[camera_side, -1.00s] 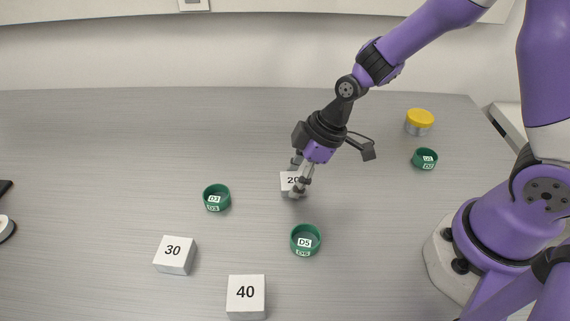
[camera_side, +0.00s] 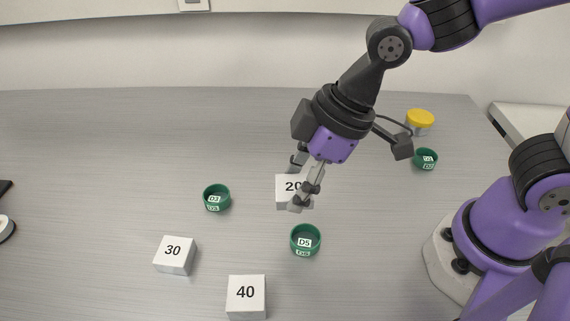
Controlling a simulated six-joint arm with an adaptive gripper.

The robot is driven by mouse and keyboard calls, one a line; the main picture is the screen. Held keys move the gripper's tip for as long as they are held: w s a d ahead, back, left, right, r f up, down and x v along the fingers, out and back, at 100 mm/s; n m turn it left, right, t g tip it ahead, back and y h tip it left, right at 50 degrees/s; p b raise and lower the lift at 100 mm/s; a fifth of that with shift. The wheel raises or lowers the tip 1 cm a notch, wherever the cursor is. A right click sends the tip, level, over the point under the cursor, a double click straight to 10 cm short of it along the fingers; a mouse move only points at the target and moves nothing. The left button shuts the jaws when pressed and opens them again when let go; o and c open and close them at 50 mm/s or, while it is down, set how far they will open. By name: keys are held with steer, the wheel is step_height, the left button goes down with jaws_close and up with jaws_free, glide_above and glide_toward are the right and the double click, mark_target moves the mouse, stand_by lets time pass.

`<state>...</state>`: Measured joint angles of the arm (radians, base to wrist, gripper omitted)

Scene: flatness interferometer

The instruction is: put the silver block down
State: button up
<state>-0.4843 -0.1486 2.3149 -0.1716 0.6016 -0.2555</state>
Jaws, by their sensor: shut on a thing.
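The silver block held by my gripper is a pale block labelled 20 (camera_side: 287,190). My gripper (camera_side: 299,189) is shut on it, with the fingers on either side; one finger covers part of the label. The block looks held up toward the camera, but I cannot tell its exact height above the table. Two similar silver blocks sit on the table: one labelled 30 (camera_side: 175,255) at lower left and one labelled 40 (camera_side: 246,296) at the bottom.
Green rings stand on the grey table (camera_side: 100,160): one labelled D3 (camera_side: 216,197), one labelled D5 (camera_side: 305,240) just below the held block, and one labelled D1 (camera_side: 426,159) at right. A yellow-lidded container (camera_side: 420,121) stands at back right. The left table is mostly clear.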

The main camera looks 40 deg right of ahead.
steer(key=w+r+m, duration=0.1)
steer(key=w+m, duration=0.1)
steer(key=w, duration=0.6)
steer(key=m+t+h, duration=0.1)
steer(key=m+h, duration=0.1)
steer(key=m, duration=0.2)
glide_toward(249, 138)
steer(key=shift+w+a+f, duration=0.65)
steer(key=shift+w+a, duration=0.05)
steer(key=shift+w+d+f, duration=0.2)
steer(key=shift+d, duration=0.05)
steer(key=shift+f, duration=0.35)
steer(key=shift+f+n, duration=0.3)
steer(key=shift+f, duration=1.4)
steer(key=shift+f, duration=0.1)
steer(key=o, duration=1.2)
steer(key=shift+o, duration=0.2)
